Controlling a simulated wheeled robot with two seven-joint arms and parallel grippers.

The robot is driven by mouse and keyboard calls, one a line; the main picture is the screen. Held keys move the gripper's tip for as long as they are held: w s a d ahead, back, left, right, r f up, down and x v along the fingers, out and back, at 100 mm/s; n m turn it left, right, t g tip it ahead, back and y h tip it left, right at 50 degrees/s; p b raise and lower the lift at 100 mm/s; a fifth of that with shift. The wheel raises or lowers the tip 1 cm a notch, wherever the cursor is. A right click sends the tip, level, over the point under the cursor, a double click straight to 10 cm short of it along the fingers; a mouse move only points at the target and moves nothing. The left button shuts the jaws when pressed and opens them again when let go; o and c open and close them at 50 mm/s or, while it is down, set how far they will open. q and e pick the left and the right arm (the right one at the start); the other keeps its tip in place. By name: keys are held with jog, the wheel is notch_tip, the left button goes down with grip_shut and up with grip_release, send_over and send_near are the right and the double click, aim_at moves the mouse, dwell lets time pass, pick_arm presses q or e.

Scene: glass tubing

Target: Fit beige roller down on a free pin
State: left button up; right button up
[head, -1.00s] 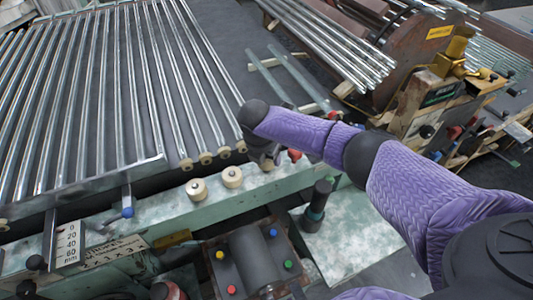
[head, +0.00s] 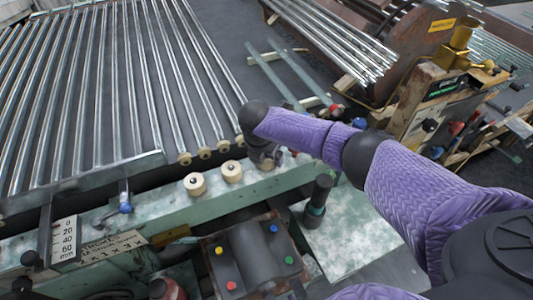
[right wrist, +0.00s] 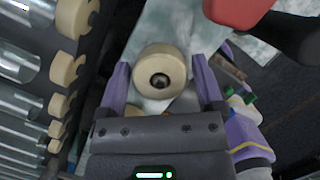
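Two beige rollers, a left one (head: 195,184) and a right one (head: 232,171), sit upright on the pale green rail, each with a dark centre. My right gripper (head: 267,163) is just right of them, low over the rail, mostly hidden by its own wrist. In the right wrist view, a beige roller (right wrist: 160,72) with a dark centre hole lies between the spread fingers of my right gripper (right wrist: 161,78). Gaps show on both sides, so the fingers look open around or above it. A bare free pin cannot be made out. My left gripper is out of view.
Glass tubes (head: 110,80) lie on the rack at left, with more rollers along its front edge. A dark upright cylinder (head: 318,195) stands right of the rail. A box with coloured buttons (head: 250,258) is in front. A wooden-framed machine (head: 440,100) stands at right.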

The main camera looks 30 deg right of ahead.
jog(key=shift+o, duration=0.5)
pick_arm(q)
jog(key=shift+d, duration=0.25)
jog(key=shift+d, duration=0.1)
pick_arm(e)
jog(key=shift+r, duration=0.35)
pick_arm(q)
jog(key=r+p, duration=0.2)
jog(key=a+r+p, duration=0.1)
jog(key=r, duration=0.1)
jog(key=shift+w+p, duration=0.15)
jog(key=shift+p, duration=0.25)
pick_arm(e)
jog(key=v, duration=0.9)
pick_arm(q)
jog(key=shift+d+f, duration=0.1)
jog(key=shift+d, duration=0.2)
pick_arm(e)
jog(key=shift+s, duration=0.15)
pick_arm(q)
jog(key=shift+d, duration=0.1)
